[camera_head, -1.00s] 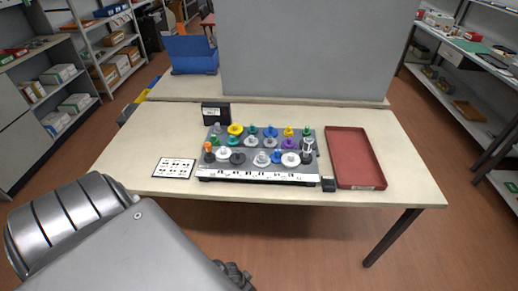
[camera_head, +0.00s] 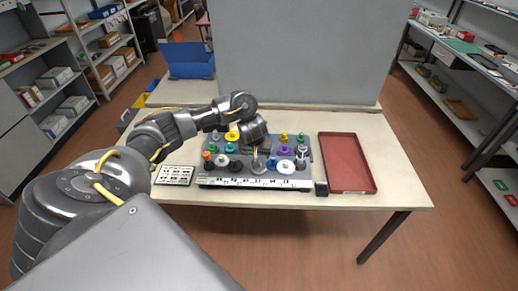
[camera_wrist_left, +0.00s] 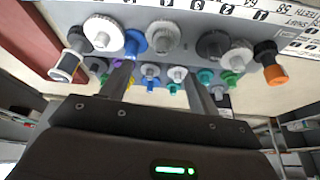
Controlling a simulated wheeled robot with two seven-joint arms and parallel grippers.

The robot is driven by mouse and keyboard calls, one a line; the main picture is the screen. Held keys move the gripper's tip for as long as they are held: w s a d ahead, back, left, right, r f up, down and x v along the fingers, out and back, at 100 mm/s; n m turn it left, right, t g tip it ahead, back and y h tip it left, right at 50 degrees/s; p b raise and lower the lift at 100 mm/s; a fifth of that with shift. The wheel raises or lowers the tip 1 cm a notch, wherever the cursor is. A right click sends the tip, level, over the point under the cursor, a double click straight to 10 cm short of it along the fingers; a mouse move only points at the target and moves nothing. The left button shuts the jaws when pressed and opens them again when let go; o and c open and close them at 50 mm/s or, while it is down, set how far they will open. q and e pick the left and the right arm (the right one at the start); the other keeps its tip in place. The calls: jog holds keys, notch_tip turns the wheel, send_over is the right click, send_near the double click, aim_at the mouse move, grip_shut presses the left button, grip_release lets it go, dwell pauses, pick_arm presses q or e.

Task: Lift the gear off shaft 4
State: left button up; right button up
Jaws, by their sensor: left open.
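A grey board (camera_head: 205,171) with gears and knobs on upright shafts lies on the table. In its front row a light grey gear (camera_head: 258,167) sits fourth from the left, just under my left gripper (camera_head: 257,150). In the left wrist view the grey gear (camera_wrist_left: 163,37) stands beyond my open fingers (camera_wrist_left: 157,80), apart from them, with a blue piece (camera_wrist_left: 136,42) and a dark gear (camera_wrist_left: 212,45) on either side. Nothing is held. My right gripper is out of view.
A red tray (camera_head: 347,163) lies right of the board. A printed card (camera_head: 175,175) lies left of it. Neighbouring front-row pieces stand close together, including a white gear (camera_head: 286,167) and an orange knob (camera_head: 207,155). A grey panel (camera_head: 295,55) rises behind the table.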

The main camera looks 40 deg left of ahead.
pick_arm(q)
jog(key=b, duration=0.3)
send_over(261, 171)
jog(key=s, duration=0.1)
jog(key=f, duration=0.4)
jog(key=shift+s+a+f, duration=0.1)
jog(key=shift+a+f, duration=0.1)
jog(key=shift+f, duration=0.2)
jog(key=shift+a+f, duration=0.1)
jog(key=shift+f, duration=0.15)
jog(key=shift+b+x, duration=0.45)
jog(key=shift+x, duration=2.2)
jog(key=shift+r, duration=0.1)
jog(key=shift+c, duration=0.8)
jog(key=shift+a, duration=0.1)
jog(key=c, duration=0.9)
